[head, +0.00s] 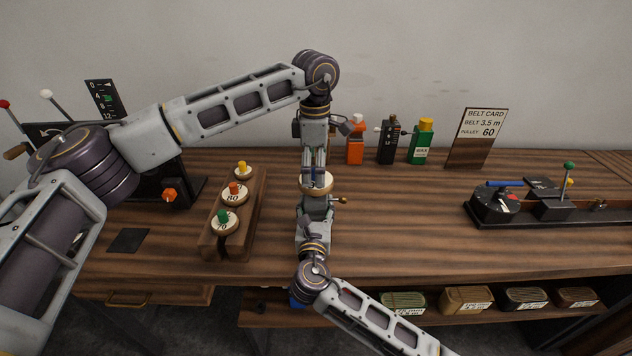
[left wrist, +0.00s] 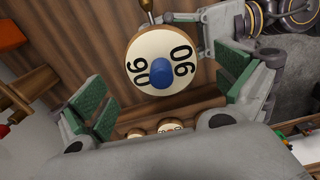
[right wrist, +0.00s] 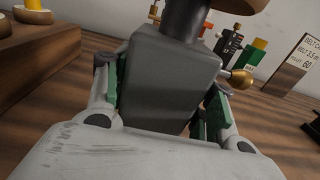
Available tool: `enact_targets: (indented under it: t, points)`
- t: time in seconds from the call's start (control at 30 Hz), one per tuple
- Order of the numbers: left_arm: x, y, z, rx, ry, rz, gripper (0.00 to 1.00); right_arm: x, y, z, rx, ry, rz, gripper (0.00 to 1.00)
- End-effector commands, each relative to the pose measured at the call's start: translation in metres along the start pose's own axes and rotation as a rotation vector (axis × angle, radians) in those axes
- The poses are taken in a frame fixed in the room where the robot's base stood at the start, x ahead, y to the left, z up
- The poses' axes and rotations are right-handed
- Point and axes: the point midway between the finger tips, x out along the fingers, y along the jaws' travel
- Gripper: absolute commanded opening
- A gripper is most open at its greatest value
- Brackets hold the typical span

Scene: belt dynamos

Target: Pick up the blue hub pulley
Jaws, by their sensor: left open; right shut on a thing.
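The blue hub pulley (head: 316,184) is a cream disc with a blue hub, between my two grippers; the left wrist view shows it marked 90 (left wrist: 146,62). My left gripper (head: 316,170) is above it, pointing down. Its green-padded fingers (left wrist: 168,98) are open, one on each side of the disc in view; I cannot tell whether they touch it. My right gripper (head: 316,212) is below, shut on a grey block (right wrist: 165,85) with a dark shaft and a brass knob (right wrist: 238,78). The disc's underside shows near the shaft's top in the right wrist view.
A wooden rack (head: 250,205) to the left holds pulleys with yellow, orange and green hubs. Orange, black and green containers (head: 421,142) and a belt card (head: 474,136) stand at the back. A black device (head: 546,204) is at right. The bench between is clear.

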Motion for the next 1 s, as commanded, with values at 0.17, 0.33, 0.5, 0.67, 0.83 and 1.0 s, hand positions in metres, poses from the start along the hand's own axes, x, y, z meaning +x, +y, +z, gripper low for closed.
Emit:
enact_targets:
  t: [0.17, 0.33, 0.5, 0.67, 0.83, 1.0]
  points:
    - [0.02, -0.002, 0.002, 0.0, 0.001, -0.001, 1.0, 0.0, 0.0, -0.003, -0.002, 0.006, 0.0, 0.1]
    - [0.037, -0.002, 0.002, 0.0, 0.0, -0.001, 1.0, 0.0, 0.0, -0.003, -0.002, 0.006, 0.0, 0.1]
    - [0.044, -0.002, 0.002, 0.0, 0.0, 0.0, 1.0, 0.0, 0.0, -0.003, -0.002, 0.006, 0.0, 0.1]
    - [0.044, -0.002, 0.002, 0.0, 0.0, 0.0, 1.0, 0.0, 0.0, -0.003, -0.002, 0.006, 0.0, 0.1]
    - [0.044, -0.002, 0.003, 0.0, 0.0, 0.0, 1.0, 0.0, 0.0, -0.003, -0.002, 0.005, 0.0, 0.1]
    - [0.044, -0.002, 0.003, 0.0, 0.0, 0.0, 0.91, 0.0, 0.0, -0.003, -0.002, 0.005, 0.0, 0.1]
